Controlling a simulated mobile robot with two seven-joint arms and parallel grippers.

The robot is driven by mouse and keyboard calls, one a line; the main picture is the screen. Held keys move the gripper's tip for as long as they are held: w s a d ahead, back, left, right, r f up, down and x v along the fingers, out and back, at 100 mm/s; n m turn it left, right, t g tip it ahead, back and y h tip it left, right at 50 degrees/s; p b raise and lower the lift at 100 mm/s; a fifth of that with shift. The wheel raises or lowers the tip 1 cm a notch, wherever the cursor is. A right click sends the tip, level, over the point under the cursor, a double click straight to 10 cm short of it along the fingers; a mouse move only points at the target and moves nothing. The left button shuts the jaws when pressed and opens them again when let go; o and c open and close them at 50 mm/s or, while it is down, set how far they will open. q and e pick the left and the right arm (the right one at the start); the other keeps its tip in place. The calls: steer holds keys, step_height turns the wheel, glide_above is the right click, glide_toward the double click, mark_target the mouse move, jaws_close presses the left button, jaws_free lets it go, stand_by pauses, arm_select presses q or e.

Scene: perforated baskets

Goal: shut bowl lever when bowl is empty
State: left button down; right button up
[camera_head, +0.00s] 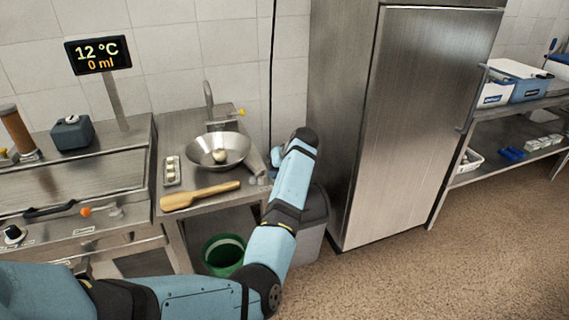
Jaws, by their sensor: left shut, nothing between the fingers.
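A metal bowl (199,145) sits on the steel counter under a tap (209,100). A small pale round object (220,155) lies in the bowl. A small yellow handle (241,112) shows beside the tap. I cannot tell which part is the bowl lever. My left arm reaches up from the lower left and bends down at the wrist, right of the counter. My right gripper is not in view.
A display (98,53) reads 12 °C and 0 ml. A wooden paddle (200,195) and a small tray (172,171) lie on the counter. A green bucket (223,252) stands below. A tall steel cabinet (415,125) stands right; open floor lies before it.

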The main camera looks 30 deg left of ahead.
mark_target(257, 176)
arm_select(q)
steer(key=shift+s+a+f, duration=0.15)
steer(key=shift+s+a, duration=0.45)
steer(key=shift+a, duration=0.15)
steer(key=shift+s+a+f, duration=0.15)
steer(key=shift+s+a, duration=0.45)
steer(key=shift+a, duration=0.15)
steer(key=shift+r+p, duration=0.2)
steer(key=shift+p, duration=0.5)
steer(key=shift+s+a+f+m, duration=0.1)
steer(key=shift+s+m, duration=0.05)
steer(key=shift+m, duration=0.15)
